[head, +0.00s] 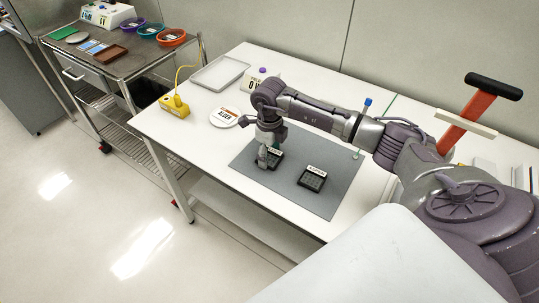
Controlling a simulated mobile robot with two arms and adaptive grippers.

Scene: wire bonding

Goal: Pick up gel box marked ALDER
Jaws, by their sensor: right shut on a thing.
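Two dark gel boxes with pale label strips are at the grey mat (244,161) on the white table. One gel box (276,156) is at my right gripper (264,164), which points down and is shut on it. The gripper hides part of this box, and I cannot tell whether it is clear of the mat. The other gel box (312,179) lies on the mat to the right, apart from the gripper. The labels on both boxes are too small to read. A round white plate (224,117) left of the mat seems marked ALDER. My left gripper is not in view.
An empty grey tray (220,73) lies at the table's back left, near a white labelled box (258,80). A yellow box (174,106) with a cable sits at the left edge. A steel cart (118,66) with coloured bowls stands further left. The mat's front is clear.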

